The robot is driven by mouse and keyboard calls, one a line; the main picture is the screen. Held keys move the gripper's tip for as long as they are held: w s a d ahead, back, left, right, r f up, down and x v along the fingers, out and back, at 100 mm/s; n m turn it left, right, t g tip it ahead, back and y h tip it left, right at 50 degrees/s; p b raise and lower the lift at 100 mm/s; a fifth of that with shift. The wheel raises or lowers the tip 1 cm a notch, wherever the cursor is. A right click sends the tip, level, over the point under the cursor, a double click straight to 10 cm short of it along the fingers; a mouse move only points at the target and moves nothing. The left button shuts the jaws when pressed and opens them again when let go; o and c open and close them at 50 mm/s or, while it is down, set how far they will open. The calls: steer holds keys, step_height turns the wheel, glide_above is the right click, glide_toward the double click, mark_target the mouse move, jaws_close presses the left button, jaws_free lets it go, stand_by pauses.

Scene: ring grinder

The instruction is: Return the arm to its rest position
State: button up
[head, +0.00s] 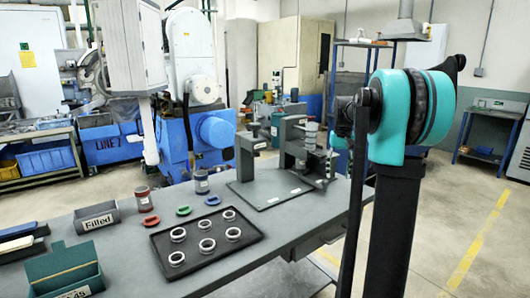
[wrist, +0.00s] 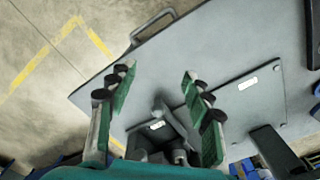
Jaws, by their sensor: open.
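My gripper (wrist: 158,76) shows in the wrist view with its two green-padded fingers spread apart and nothing between them. Behind it in that view are the grey table (wrist: 200,40) and a dark fixture plate (wrist: 258,108) with white labels. In the head view my arm, with a teal joint (head: 412,105), stands at the right, beside the table's right end. I cannot clearly make out the gripper there among the fixture parts.
The table (head: 120,243) carries a black tray (head: 205,262) with several metal rings, a "Filled" bin (head: 97,216), a green box (head: 65,275), and a fixture on a dark plate (head: 275,194). A blue grinder (head: 190,135) stands behind.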

steer(key=s+a+f+t, duration=0.1)
steer(key=s+a+f, duration=0.2)
steer(key=s+f, duration=0.4)
steer(key=s+a+f+n+t, duration=0.1)
steer(key=s+a+f, duration=0.2)
steer(key=s+f, duration=0.4)
steer(key=s+a+f+t, duration=0.2)
steer(key=s+f, duration=0.5)
steer(key=s, duration=0.9)
steer(key=shift+s+a+f+n, duration=0.2)
steer(key=shift+s+a+n, duration=0.2)
